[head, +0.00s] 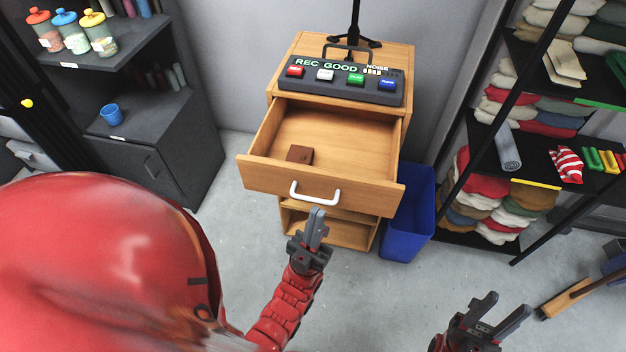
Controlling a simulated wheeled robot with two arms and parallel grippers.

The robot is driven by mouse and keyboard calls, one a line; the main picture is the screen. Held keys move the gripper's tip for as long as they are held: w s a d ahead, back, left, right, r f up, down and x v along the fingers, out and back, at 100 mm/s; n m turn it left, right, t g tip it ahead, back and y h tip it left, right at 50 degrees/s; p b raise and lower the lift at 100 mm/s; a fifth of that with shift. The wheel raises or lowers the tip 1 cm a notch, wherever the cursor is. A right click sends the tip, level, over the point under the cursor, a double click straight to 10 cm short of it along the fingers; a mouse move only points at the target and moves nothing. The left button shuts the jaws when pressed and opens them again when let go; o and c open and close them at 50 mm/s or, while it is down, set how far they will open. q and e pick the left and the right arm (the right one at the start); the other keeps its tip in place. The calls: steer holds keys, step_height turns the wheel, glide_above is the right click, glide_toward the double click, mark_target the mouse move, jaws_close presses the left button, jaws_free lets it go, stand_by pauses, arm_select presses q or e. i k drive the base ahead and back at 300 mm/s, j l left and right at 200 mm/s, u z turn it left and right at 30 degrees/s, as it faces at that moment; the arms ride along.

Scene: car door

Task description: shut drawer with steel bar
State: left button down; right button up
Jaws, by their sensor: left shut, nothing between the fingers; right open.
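The wooden drawer (260,180) stands pulled out of the small wooden cabinet (392,140). A pale bar handle (314,197) is fixed across the middle of its front. A small brown box-like item (299,154) lies inside, towards the front left. My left gripper (317,213) is shut and empty, its fingers pointing up the picture. Its tips appear just below the handle; I cannot tell whether they touch it. My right gripper (506,306) is open and empty at the lower right, well away from the drawer.
A button panel (345,78) and a black stand (354,25) are on the cabinet top. A blue bin (408,215) stands close to the cabinet's right. A dark shelf unit (170,125) is at left, a cloth rack (520,105) at right. Floor in front is partly clear.

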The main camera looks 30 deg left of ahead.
mark_target(353, 167)
steer(key=l+u, duration=0.1)
steer(key=u, duration=0.25)
steer(key=i+l+u, duration=0.1)
steer(key=u, duration=0.2)
steer(key=l+u, duration=0.1)
steer(key=u, duration=0.25)
steer(key=k+l+u, duration=0.15)
steer(key=l, duration=0.05)
